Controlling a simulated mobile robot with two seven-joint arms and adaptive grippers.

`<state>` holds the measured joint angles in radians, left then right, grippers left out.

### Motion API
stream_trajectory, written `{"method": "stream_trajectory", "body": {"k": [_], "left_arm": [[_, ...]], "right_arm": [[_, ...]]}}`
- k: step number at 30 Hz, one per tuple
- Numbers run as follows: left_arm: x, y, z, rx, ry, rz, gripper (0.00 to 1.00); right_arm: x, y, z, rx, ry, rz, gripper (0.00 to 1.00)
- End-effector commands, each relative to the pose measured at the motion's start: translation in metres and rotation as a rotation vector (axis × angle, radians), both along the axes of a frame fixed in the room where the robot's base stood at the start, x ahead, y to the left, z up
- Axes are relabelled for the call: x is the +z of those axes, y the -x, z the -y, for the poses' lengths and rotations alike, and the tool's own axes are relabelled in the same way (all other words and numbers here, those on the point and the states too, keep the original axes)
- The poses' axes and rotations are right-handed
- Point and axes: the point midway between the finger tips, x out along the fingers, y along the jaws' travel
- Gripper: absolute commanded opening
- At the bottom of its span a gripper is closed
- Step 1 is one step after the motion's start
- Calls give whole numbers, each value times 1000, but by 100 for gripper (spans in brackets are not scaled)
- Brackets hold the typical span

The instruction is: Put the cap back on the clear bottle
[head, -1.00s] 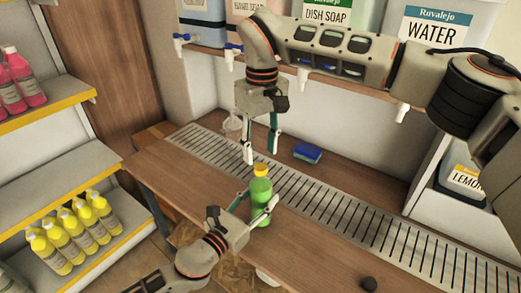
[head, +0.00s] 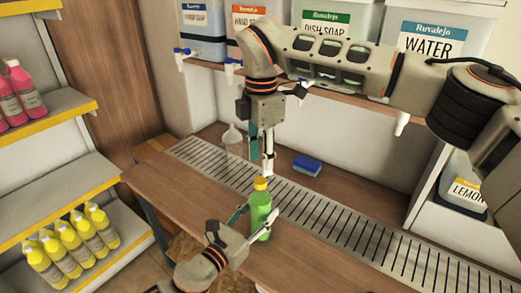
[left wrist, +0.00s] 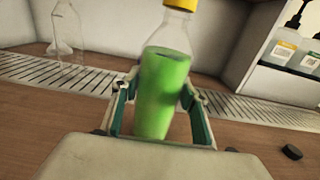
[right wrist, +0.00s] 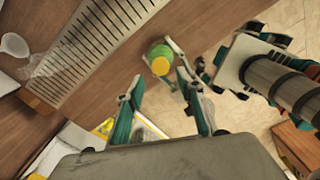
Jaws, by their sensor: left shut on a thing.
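A clear bottle of green liquid (head: 260,213) stands upright at the counter's front, also large in the left wrist view (left wrist: 163,88). A yellow cap (head: 260,184) is on its mouth; I cannot tell whether it is fully seated. The cap also shows from above in the right wrist view (right wrist: 160,66). My left gripper (head: 254,214) is shut around the bottle's body, one finger on each side. My right gripper (head: 261,165) points down just above the cap. Its fingers are apart and empty in the right wrist view (right wrist: 157,86).
An empty clear bottle (left wrist: 68,40) stands at the back with a white funnel (right wrist: 15,45) near it. A blue sponge (head: 307,164) lies behind the metal grate (head: 350,224). A small black round thing (left wrist: 291,152) lies on the counter. Dispensers line the shelf above.

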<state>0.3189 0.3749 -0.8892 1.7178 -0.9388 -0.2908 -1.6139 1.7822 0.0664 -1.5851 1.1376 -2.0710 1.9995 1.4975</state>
Motion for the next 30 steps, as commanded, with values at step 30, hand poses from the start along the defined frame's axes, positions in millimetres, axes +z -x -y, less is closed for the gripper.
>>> {"method": "stream_trajectory", "body": {"k": [30], "left_arm": [[0,0,0,0,-1,-1,0]], "right_arm": [[16,1,0,1873,-3,14,37]]}}
